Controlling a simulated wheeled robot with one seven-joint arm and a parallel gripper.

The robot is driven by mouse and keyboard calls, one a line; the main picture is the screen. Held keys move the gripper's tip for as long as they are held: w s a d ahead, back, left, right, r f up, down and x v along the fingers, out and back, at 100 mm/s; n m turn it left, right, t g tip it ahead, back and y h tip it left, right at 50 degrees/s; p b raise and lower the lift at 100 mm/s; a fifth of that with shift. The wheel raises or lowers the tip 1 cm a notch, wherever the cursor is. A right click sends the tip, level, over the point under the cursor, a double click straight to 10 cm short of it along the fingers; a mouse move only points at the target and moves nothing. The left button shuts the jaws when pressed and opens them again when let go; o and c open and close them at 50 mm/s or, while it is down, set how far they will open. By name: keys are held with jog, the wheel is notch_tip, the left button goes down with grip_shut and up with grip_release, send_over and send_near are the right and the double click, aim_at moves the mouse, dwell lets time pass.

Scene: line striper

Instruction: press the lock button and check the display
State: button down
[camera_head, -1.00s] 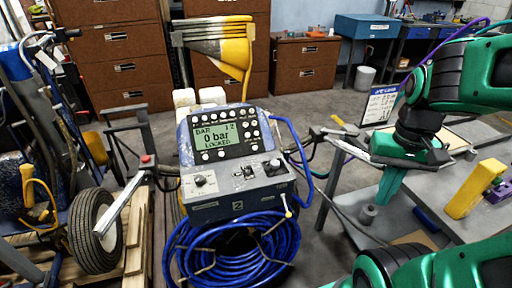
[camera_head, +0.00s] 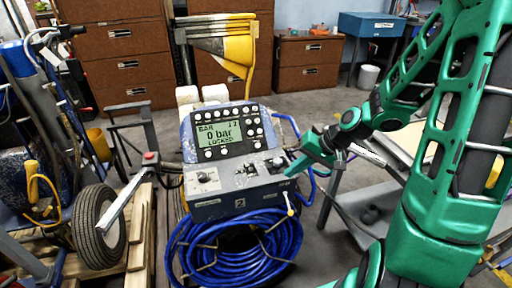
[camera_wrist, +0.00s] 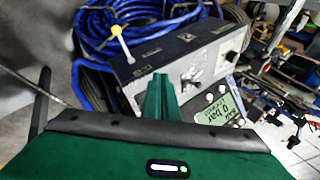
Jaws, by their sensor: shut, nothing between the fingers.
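The line striper's control box (camera_head: 232,203) stands in the middle of the head view. Its green display (camera_head: 219,135) reads "BAR", "0 bar" and "LOCKED". Rows of round white buttons (camera_head: 222,153) surround the display, but their labels are too small to read. My green gripper (camera_head: 290,172) is shut and empty, its tips at the right end of the lower panel. I cannot tell whether they touch it. In the wrist view the shut fingers (camera_wrist: 160,97) point at the box and cover part of its panel. The display (camera_wrist: 222,110) shows there rotated, beside the fingers.
A coiled blue hose (camera_head: 235,245) hangs on the front of the box. A wheel (camera_head: 98,222) and wooden pallet boards (camera_head: 140,235) are at the left. A grey table is at the right, partly behind my arm. Brown drawer cabinets (camera_head: 120,65) stand behind.

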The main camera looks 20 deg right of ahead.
aim_at(258, 145)
jog(key=w+a+y, duration=0.1)
jog(key=w+a+m+t, duration=0.1)
jog(key=w, duration=0.1)
jog(key=w+a+r+t+y, duration=0.1)
jog(key=w, duration=0.1)
jog(key=shift+a+y, duration=0.1)
jog(key=shift+y, duration=0.2)
jog(key=w+r+m+t+y, duration=0.2)
jog(key=w+r+m+t, duration=0.1)
jog(key=w+r, duration=0.1)
jog(key=shift+w+a+r+t, duration=0.25)
jog(key=shift+w+a, duration=0.2)
jog(key=shift+w, duration=0.3)
jog(key=shift+w+f, duration=0.1)
jog(key=shift+f, duration=0.05)
jog(key=shift+w+f, duration=3)
jog(key=shift+f, duration=0.05)
jog(key=shift+w+f, duration=0.55)
jog(key=shift+r, duration=0.1)
jog(key=shift+s+r, duration=0.5)
jog(key=shift+s, duration=0.1)
